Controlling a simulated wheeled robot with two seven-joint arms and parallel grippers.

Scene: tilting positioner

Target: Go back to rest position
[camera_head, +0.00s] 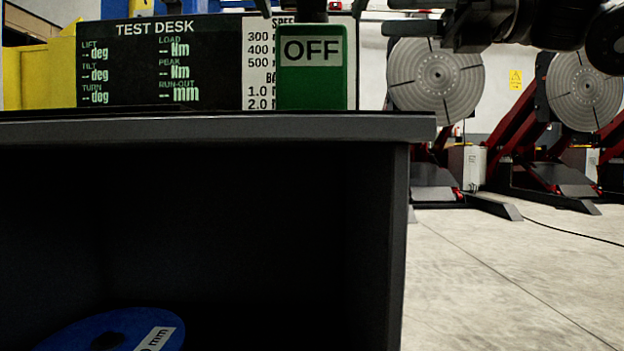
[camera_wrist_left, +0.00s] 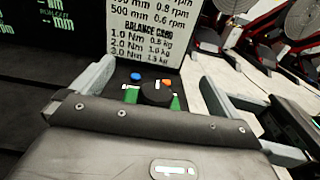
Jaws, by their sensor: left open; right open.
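My right gripper (camera_head: 410,17) is at the top right of the head view, dark and partly cut off by the top edge. Its jaws are open and empty, in front of a grey disc. My left gripper (camera_wrist_left: 152,82) shows in the left wrist view with its two grey fingers spread apart. A black knob (camera_wrist_left: 157,94) on a green panel appears between these fingers, and I see no contact with it. In the head view a green box (camera_head: 312,88) with an OFF label stands on the desk, its top near dark parts at the upper edge.
The dark desk (camera_head: 220,128) fills the left, with a TEST DESK display (camera_head: 160,60) and a white chart (camera_head: 257,75). A blue disc (camera_head: 75,335) lies in the space below. Red-framed positioners with grey discs (camera_head: 435,95) stand at the right. The floor (camera_head: 490,280) before them is clear.

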